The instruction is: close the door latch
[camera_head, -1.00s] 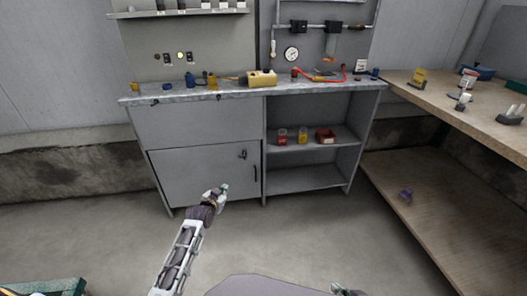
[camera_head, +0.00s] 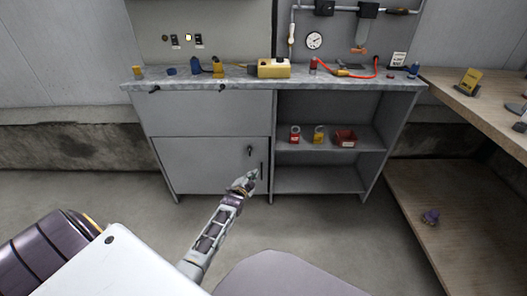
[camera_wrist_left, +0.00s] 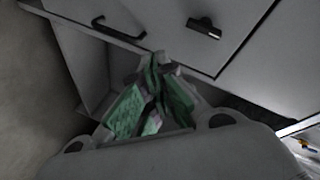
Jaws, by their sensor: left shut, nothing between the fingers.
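The grey cabinet door (camera_head: 200,165) looks flush with the cabinet front. A small black latch (camera_head: 250,151) sits near its upper right corner, with a dark upright handle (camera_head: 262,172) just below and to the right. What looks like the latch (camera_wrist_left: 206,27) shows at the top of the left wrist view, with the handle (camera_wrist_left: 118,30) to its left. My left gripper (camera_head: 250,178) is in front of the door, below the latch and close to the handle in the picture. Its green-padded fingers (camera_wrist_left: 155,85) are shut and empty, apart from the latch. My right gripper is out of view.
The worktop (camera_head: 240,84) above carries a yellow box (camera_head: 273,68) and small items. Open shelves (camera_head: 320,178) right of the door hold several small containers. A wooden bench (camera_head: 495,115) stands at the right. The floor before the cabinet is open.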

